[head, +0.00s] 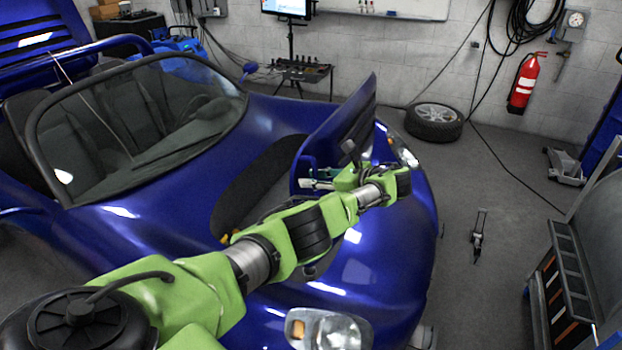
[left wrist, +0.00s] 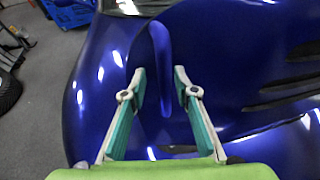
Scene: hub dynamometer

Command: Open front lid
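The blue car's front lid (head: 345,125) stands raised at a steep angle over the nose, with the dark front opening (head: 258,185) showing beside it. My left arm reaches across the hood, and my left gripper (head: 318,184) is at the lower part of the lid, partly hidden by the arm. In the left wrist view the left gripper (left wrist: 159,78) has its two teal-and-grey fingers apart. The lid's blue edge (left wrist: 161,65) shows between and beyond the fingertips; I cannot tell whether they touch it. My right gripper is in neither view.
A loose wheel (head: 435,121) lies on the floor beyond the nose. A red fire extinguisher (head: 523,83) hangs on the wall. A tool cart (head: 570,290) stands at the right. Grey floor between car and cart is mostly clear, with a small jack-like tool (head: 478,238) there.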

